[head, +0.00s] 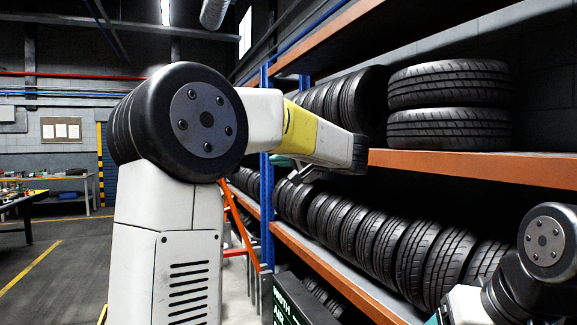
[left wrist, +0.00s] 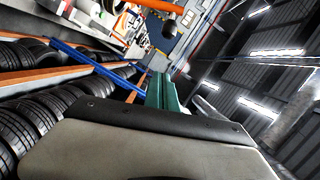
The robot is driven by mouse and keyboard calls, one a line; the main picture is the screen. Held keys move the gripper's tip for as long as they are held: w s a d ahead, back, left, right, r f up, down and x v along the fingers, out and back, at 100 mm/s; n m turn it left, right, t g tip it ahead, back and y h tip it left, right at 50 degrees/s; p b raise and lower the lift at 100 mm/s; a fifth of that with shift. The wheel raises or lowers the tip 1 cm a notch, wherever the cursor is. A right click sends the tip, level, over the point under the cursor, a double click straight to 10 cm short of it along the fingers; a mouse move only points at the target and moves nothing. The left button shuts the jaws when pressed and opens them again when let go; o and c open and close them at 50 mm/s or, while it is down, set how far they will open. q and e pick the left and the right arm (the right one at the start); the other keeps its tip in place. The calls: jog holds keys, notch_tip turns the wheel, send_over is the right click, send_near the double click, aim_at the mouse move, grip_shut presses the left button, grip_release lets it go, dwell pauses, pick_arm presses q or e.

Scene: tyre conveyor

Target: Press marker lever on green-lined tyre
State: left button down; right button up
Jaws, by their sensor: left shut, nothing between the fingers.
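My left arm comes in from the left in the head view and reaches toward the tyre shelves. My left gripper (head: 297,172) is partly hidden behind its own wrist, beside the blue shelf post. In the left wrist view its teal fingers (left wrist: 164,92) are together, with nothing between them. I cannot make out a green-lined tyre or a marker lever in either view. My right gripper is not in view; only part of the right arm shows at the lower right of the head view.
An orange-edged rack (head: 470,168) fills the right side. A row of tyres (head: 365,230) stands on its lower shelf, and two stacked tyres (head: 448,107) lie above. A blue post (head: 267,215) and dark sign (head: 297,302) stand nearby. Open floor (head: 62,255) lies left.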

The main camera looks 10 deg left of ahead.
pick_arm(q)
jog(key=w+a+f, duration=0.2)
jog(key=w+a, duration=0.2)
jog(key=a, duration=0.6)
jog(key=shift+a, duration=0.3)
jog(key=shift+w, duration=0.1)
